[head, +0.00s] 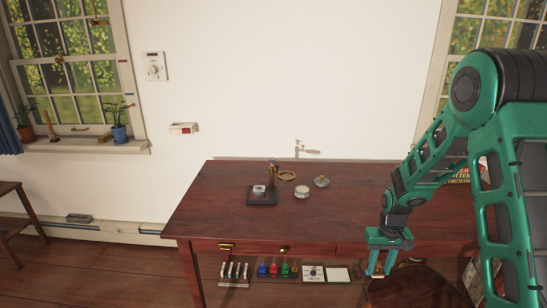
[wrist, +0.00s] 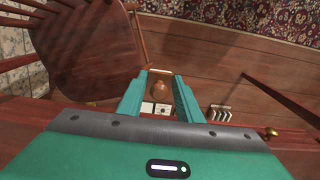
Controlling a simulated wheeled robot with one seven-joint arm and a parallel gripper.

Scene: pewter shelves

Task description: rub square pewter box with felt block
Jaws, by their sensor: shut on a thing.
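My gripper (head: 378,272) hangs low at the front right edge of the table. Its fingers are shut on a small brown thing (wrist: 161,87), which shows between the teal fingertips in the wrist view; it is probably the felt block, but its shape is partly hidden. A small, pale grey boxy thing (head: 259,188), likely the square pewter box, sits on a dark square base (head: 262,200) on the left half of the table. The gripper is well to the right of it and nearer the front, not touching it.
A chair (wrist: 90,55) stands before the table. Coloured items (head: 278,269) sit low beneath it. The table's front left is clear.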

